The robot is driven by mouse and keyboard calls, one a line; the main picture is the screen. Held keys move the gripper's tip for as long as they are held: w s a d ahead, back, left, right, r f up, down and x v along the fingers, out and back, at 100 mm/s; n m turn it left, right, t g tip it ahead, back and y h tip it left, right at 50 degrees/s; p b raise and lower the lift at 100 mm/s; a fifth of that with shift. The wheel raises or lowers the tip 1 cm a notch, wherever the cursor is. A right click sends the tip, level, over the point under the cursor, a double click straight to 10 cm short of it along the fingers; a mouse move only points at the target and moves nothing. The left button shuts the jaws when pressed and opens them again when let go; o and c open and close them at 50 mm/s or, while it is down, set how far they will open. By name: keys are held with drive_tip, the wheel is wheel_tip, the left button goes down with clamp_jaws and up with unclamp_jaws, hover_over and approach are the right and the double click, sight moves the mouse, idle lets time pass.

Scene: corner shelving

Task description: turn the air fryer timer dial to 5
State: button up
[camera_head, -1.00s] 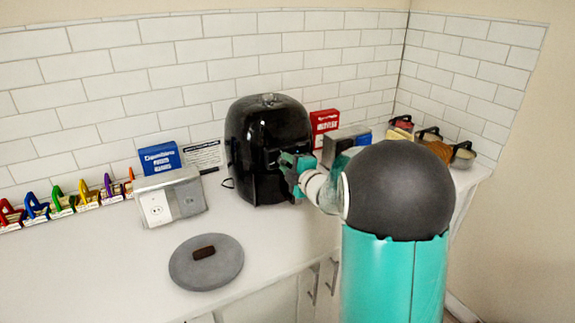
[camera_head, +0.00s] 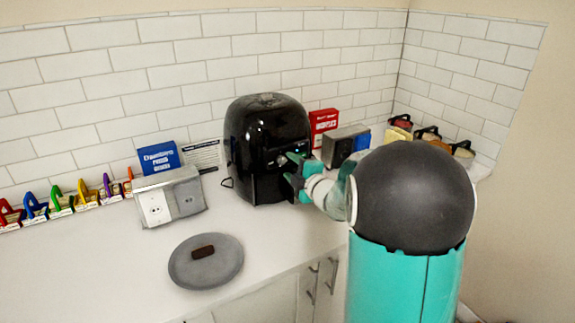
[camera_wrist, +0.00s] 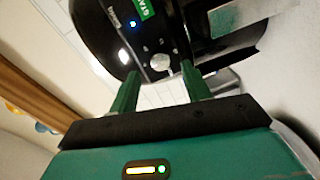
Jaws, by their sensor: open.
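The black air fryer (camera_head: 268,148) stands on the counter against the tiled wall. In the wrist view its dark front panel (camera_wrist: 130,30) fills the upper middle, with a lit blue light and a green label. A round silver dial (camera_wrist: 160,62) shows on that panel, just beyond the gap between my fingers. My gripper (camera_head: 297,172) is at the front of the air fryer; in the wrist view its two green fingers (camera_wrist: 161,88) are apart with nothing between them. I cannot read any numbers around the dial.
A grey outlet box (camera_head: 170,197) and a blue box (camera_head: 160,157) stand left of the fryer. A red box (camera_head: 322,122) and a grey box (camera_head: 345,143) are to its right.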

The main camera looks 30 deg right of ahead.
drive_tip(key=s, duration=1)
drive_tip(key=shift+s+d+r, duration=0.25)
drive_tip(key=shift+s+d, duration=0.1)
drive_tip(key=shift+d, duration=0.1)
drive_tip(key=s+a+m+g+h, duration=0.1)
drive_tip(key=s+a+m+g, duration=1)
drive_tip(key=s+a+m, duration=0.5)
drive_tip(key=s+a, duration=0.4)
drive_tip(key=s, duration=0.1)
drive_tip(key=shift+s+a+m+g+h, duration=0.3)
drive_tip(key=shift+s+a+m+g, duration=0.1)
drive_tip(key=shift+f, duration=0.1)
